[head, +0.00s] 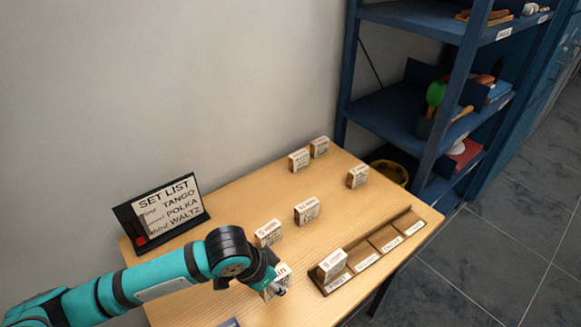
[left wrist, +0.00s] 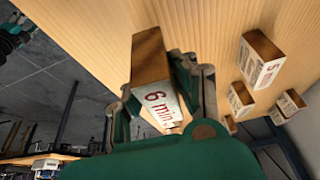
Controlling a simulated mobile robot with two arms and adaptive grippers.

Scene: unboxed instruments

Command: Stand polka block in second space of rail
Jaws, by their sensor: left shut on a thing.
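My left gripper (head: 281,287) is shut on a small wooden block (head: 271,292) at the front of the table. In the left wrist view the block (left wrist: 150,60) sits between the two fingers (left wrist: 165,100) with "6 min" in red on its white face; its dance name is not readable. The wooden rail (head: 377,250) lies to the right of the gripper, with labelled spaces along its front edge. A block (head: 332,264) stands in its first space. The second space (head: 362,251) is empty, as are the spaces beyond. My right gripper is not in view.
The set list (head: 168,211) reads tango, polka, waltz. Loose blocks stand nearby (head: 268,233), mid-table (head: 307,210) and farther back (head: 357,176), with more (head: 299,159) behind. A blue shelf (head: 400,115) stands behind the table's right end.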

